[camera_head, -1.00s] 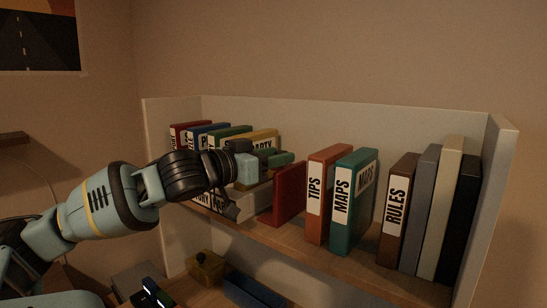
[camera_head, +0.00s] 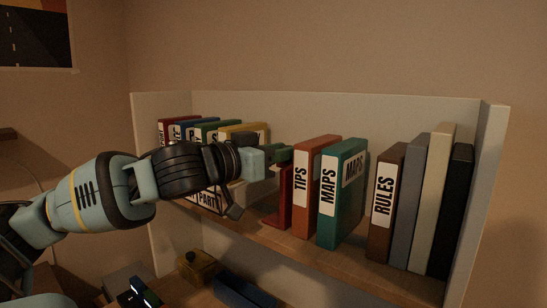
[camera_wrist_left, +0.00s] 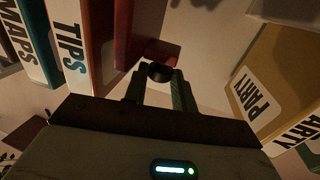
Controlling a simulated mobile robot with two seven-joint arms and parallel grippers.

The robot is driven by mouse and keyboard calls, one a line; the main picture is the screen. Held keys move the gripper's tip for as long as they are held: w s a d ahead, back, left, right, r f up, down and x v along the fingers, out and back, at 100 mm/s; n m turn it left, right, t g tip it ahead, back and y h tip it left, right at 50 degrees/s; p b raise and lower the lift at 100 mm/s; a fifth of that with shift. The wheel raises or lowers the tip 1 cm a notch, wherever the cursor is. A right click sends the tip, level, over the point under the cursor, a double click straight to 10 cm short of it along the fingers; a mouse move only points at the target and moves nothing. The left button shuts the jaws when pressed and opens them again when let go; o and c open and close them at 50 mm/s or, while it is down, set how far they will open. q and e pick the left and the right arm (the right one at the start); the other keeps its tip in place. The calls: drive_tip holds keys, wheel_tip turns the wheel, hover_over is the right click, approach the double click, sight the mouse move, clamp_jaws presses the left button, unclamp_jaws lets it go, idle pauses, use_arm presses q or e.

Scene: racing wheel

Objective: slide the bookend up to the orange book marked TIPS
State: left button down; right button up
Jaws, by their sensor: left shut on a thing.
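The dark red bookend (camera_head: 285,198) stands upright on the shelf, just left of the orange book marked TIPS (camera_head: 313,190). It also shows in the left wrist view (camera_wrist_left: 138,35), beside the orange book (camera_wrist_left: 103,50). I cannot tell whether they touch or a thin gap is left. My left gripper (camera_head: 285,155) reaches in from the left at the bookend's upper part. In the left wrist view its green fingers (camera_wrist_left: 160,85) are shut around a small dark round part, seemingly the bookend's knob. The arm hides part of the books behind. My right gripper is out of view.
Left of the bookend, behind my arm, are several books, including the yellow PARTY one (camera_wrist_left: 262,85). White panels (camera_head: 490,190) close the shelf.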

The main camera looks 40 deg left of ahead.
use_arm(q)
drive_tip(key=shift+d, duration=0.45)
drive_tip(key=c, duration=1.2)
unclamp_jaws()
drive_tip(key=shift+o, duration=0.3)
drive_tip(key=s+p, duration=0.2)
drive_tip(key=s, duration=0.5)
drive_tip(key=shift+s+a+p, duration=0.35)
drive_tip(key=shift+a, duration=0.1)
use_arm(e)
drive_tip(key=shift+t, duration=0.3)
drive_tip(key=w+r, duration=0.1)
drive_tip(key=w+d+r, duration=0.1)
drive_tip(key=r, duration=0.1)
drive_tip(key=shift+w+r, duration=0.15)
